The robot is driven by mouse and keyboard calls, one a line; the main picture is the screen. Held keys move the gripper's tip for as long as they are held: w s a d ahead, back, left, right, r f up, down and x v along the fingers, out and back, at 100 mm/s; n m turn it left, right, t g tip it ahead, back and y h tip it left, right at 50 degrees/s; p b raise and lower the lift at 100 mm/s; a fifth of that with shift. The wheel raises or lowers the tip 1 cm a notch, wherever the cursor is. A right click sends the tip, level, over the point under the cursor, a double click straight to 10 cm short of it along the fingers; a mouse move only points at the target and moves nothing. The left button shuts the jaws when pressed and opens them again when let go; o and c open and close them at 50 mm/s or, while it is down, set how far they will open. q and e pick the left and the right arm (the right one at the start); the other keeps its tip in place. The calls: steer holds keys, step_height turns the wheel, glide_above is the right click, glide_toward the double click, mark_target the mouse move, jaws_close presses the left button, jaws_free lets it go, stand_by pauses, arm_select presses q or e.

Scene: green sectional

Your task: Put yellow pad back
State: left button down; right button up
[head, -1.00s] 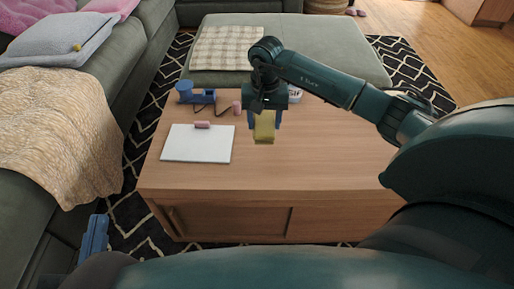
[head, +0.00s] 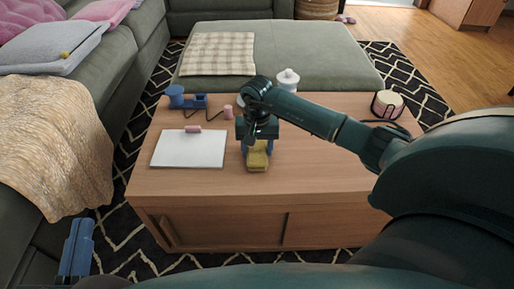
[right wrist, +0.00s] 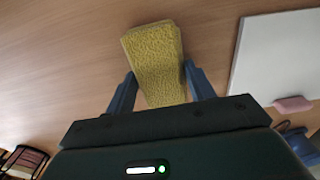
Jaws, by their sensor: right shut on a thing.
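The yellow pad (head: 257,161) is between the fingers of my right gripper (head: 256,150), over the wooden coffee table (head: 320,175), just right of a white board. In the right wrist view the yellow pad (right wrist: 155,62) sits between the two blue fingers of my right gripper (right wrist: 162,90), which is shut on it. I cannot tell whether the pad touches the tabletop. My left gripper (head: 76,248) is low at the left, beside the table; its fingers do not show clearly.
The white board (head: 188,149) has a pink piece (head: 193,129) at its back edge. A blue object with a cord (head: 187,99) and a small pink item (head: 227,112) stand behind. A white jar (head: 287,80) and a round container (head: 387,104) stand at the back. The table's right front is clear.

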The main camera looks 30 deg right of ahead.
mark_target(257, 149)
arm_select(q)
steer(key=shift+f, duration=0.1)
arm_select(e)
steer(key=shift+f, duration=0.15)
arm_select(q)
steer(key=shift+r, duration=0.2)
arm_select(e)
steer(key=o, duration=0.9)
steer(key=shift+r, duration=0.25)
arm_select(q)
steer(key=shift+a+f+m+y+p, duration=0.3)
steer(key=shift+a+y+p, duration=0.15)
steer(key=shift+p, duration=1.55)
arm_select(e)
steer(key=shift+r, duration=5.95)
arm_select(q)
steer(key=shift+r, duration=0.1)
